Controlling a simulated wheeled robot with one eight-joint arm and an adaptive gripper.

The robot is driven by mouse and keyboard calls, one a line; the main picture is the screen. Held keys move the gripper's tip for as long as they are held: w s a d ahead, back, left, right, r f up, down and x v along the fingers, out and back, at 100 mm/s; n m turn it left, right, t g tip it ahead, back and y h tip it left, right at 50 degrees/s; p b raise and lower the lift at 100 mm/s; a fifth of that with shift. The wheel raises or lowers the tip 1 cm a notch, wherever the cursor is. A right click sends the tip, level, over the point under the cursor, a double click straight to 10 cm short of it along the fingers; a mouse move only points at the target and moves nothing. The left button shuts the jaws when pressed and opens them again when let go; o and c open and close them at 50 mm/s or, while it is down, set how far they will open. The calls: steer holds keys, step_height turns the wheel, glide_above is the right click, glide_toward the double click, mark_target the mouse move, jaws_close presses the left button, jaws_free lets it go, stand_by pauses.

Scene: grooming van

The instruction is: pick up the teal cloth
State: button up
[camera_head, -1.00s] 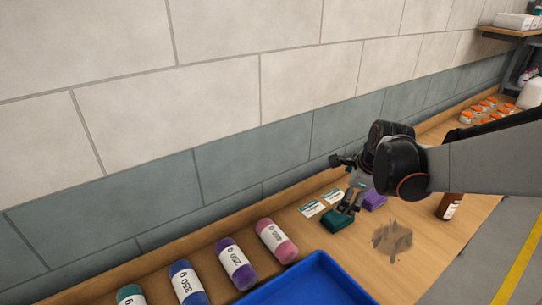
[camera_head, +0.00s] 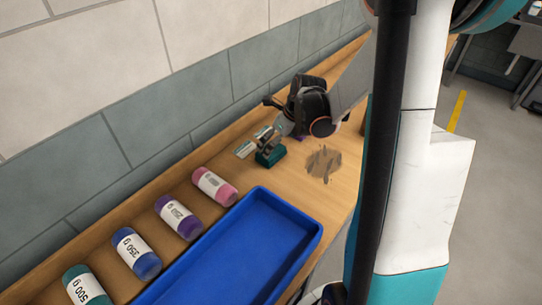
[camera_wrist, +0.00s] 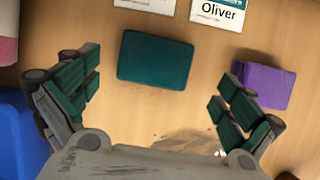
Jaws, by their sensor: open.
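The teal cloth (camera_wrist: 155,61) is a folded dark green-teal block lying flat on the wooden bench. It lies ahead of and between the open fingers of my gripper (camera_wrist: 153,98) in the wrist view, with nothing held. Whether the fingertips touch the bench cannot be told.
A purple block (camera_wrist: 263,85) lies close to the right finger. Name cards (camera_wrist: 221,11) lie beyond the cloth. A dark stain (camera_head: 323,162) marks the bench.

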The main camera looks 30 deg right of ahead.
steer(key=shift+a+b+x, duration=0.2)
steer(key=shift+b+x, duration=1)
steer(key=shift+x, duration=1.55)
steer(key=shift+s, duration=0.2)
steer(key=shift+r, duration=0.1)
steer(key=shift+c, duration=0.6)
steer(key=c, duration=0.8)
